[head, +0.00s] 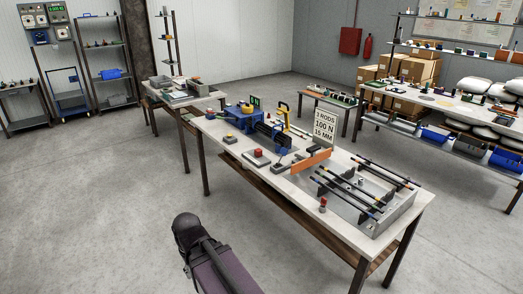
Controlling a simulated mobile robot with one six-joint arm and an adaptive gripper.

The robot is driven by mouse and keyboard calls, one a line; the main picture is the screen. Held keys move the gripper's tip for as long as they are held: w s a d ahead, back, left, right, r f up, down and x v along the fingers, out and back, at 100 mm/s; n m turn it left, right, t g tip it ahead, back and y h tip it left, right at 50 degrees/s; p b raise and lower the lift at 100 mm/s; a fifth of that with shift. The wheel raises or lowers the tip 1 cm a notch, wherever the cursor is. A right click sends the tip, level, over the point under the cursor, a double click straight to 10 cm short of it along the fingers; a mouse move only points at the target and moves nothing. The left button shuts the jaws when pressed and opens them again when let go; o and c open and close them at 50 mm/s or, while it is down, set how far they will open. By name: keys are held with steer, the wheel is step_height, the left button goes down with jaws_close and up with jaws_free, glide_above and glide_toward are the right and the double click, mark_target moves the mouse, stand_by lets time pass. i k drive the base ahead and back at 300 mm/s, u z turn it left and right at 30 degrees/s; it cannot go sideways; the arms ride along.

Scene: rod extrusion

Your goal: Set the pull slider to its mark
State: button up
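The rod extrusion station stands on a long pale table (345,229) in the head view. A blue machine (243,119) with a yellow upright frame (283,113) is at its far end. A dark block (272,136) sits right of the blue machine. I cannot tell which small part is the pull slider, and its mark is too small to make out. A white sign (324,126) reads 3 RODS, 100 N, 16 MM. Only a purple and black part of my arm shows at the bottom. My gripper's fingers are not in view.
A grey tray (402,211) with several dark rods lies at the table's near right end. An orange panel (304,162) stands left of it. Shelves and other tables stand behind. The floor at left is clear.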

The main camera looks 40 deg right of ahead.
mark_target(257, 152)
steer(key=z, duration=0.2)
steer(key=i, duration=0.65)
steer(key=z, duration=0.7)
steer(key=i, duration=0.45)
steer(key=z, duration=0.2)
